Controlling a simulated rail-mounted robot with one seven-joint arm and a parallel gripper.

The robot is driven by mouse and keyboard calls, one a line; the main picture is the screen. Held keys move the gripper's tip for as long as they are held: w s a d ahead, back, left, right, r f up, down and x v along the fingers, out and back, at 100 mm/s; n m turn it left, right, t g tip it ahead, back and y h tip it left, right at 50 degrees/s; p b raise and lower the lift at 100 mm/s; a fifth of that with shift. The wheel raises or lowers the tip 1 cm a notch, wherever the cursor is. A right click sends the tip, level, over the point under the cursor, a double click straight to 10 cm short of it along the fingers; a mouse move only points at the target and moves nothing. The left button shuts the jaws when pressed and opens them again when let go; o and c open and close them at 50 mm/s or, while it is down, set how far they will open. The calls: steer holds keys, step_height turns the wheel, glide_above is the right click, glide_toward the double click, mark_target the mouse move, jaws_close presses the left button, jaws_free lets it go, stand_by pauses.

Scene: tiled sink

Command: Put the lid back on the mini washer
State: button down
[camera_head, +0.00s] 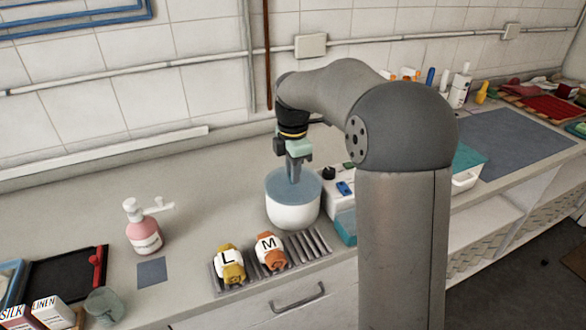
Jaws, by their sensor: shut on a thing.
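The mini washer (292,213) is a white round tub standing on the counter near the middle of the view. A blue-grey lid (283,181) is at the top of the tub, under my gripper. My gripper (295,179) points down over the lid and is shut on it, seemingly by a part at its middle. The fingertips partly hide the lid's middle. I cannot tell whether the lid's rim sits fully on the tub or is slightly above it.
A grey ribbed rack (317,243) with bundles marked L (229,266) and M (270,251) lies in front of the washer. A pink pump bottle (144,232) stands left. A white box with a blue button (345,188) is close on the right. The counter left of the washer is clear.

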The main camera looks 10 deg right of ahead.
stand_by(0.9)
steer(key=c, duration=0.7)
jaws_free()
steer(key=shift+r+p, duration=3.2)
steer(key=shift+r, duration=0.35)
jaws_close()
